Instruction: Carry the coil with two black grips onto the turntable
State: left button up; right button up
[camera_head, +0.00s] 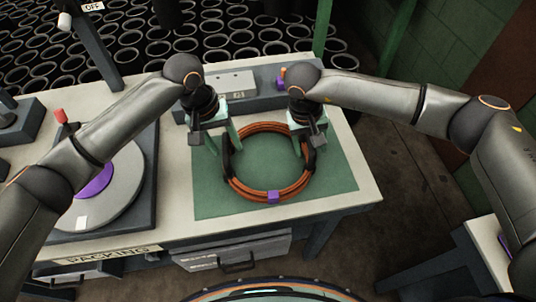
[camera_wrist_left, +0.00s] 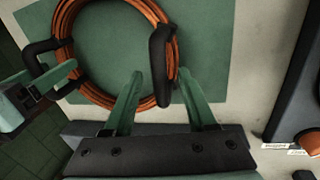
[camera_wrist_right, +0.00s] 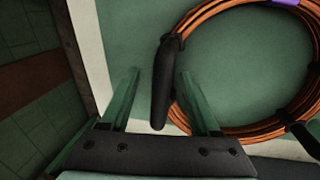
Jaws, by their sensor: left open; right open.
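The orange coil (camera_head: 249,192) lies flat on the green mat, with a black grip on its left side (camera_head: 226,158) and another on its right side (camera_head: 311,158). My left gripper (camera_head: 225,147) is open above the left grip; in the left wrist view that grip (camera_wrist_left: 160,65) shows between the fingertips. My right gripper (camera_head: 303,150) is open at the right grip; in the right wrist view that grip (camera_wrist_right: 164,85) shows between the fingers. Contact cannot be told. The turntable (camera_head: 122,190), a grey disc with a purple centre, is at the left, partly hidden by my left arm.
The green mat (camera_head: 335,180) lies on the pale bench. A grey box (camera_head: 232,84) stands behind the coil. A red-tipped lever (camera_head: 61,117) stands by the turntable. A drawer (camera_head: 235,255) is in the bench front. Many black rings fill the background.

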pick_arm(q)
jog(key=shift+d+f, duration=0.1)
jog(key=shift+f, duration=0.4)
pick_arm(e)
jog(key=shift+f, duration=0.5)
pick_arm(q)
grip_shut()
pick_arm(e)
grip_shut()
dwell(0.4)
pick_arm(q)
jog(key=shift+w+r, duration=0.1)
jog(key=shift+r, duration=0.15)
pick_arm(e)
jog(key=shift+w+r, duration=0.1)
jog(key=shift+r, duration=0.15)
